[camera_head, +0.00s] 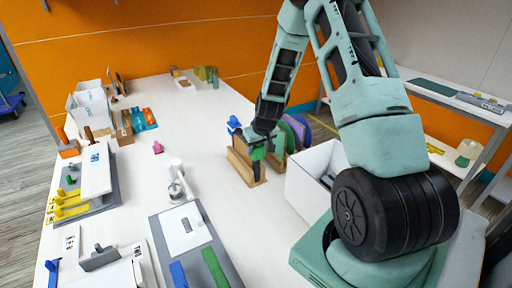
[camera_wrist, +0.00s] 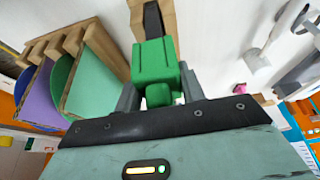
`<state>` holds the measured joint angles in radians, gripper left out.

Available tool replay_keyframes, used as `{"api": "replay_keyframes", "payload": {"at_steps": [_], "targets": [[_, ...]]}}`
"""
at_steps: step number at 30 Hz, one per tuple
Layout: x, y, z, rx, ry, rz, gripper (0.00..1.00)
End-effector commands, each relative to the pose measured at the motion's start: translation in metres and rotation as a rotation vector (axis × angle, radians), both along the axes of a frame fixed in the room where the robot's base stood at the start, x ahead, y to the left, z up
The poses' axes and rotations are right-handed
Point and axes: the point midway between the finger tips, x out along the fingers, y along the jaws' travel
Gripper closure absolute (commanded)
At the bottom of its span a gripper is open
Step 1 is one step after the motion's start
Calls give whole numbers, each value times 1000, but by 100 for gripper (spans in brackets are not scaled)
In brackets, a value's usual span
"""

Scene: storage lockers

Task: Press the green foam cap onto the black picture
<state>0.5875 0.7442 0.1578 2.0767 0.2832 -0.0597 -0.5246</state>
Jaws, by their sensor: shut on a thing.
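A green foam cap (camera_wrist: 153,62) is between the fingers of my gripper (camera_wrist: 158,92) in the wrist view, and the fingers are shut on it. The black picture (camera_wrist: 153,19) stands in a slot of a wooden rack (camera_wrist: 134,14), directly beyond the cap. The cap overlaps the picture's near end in view; I cannot tell how far it sits over it. In the head view my gripper (camera_head: 257,157) points down at the rack (camera_head: 240,167), with the green cap (camera_head: 258,152) at the fingers and the dark picture (camera_head: 256,172) just below.
Purple (camera_wrist: 38,105) and green (camera_wrist: 95,85) panels stand in neighbouring rack slots. An open white box (camera_head: 310,180) stands right of the rack. A grey board with a white plate (camera_head: 185,228) lies in front, and a white-topped stand (camera_head: 96,170) is at the left.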

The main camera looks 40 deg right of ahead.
Motion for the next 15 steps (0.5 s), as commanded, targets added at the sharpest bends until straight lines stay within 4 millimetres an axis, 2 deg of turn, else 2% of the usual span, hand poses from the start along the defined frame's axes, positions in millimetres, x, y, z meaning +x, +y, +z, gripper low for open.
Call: {"api": "replay_keyframes", "payload": {"at_steps": [3,4,6,15], "targets": [[-2,1,-3,4,6,0,82],[-2,1,-3,4,6,0,55],[-2,1,-3,4,6,0,36],[-1,0,-1,2,3,0,35]]}}
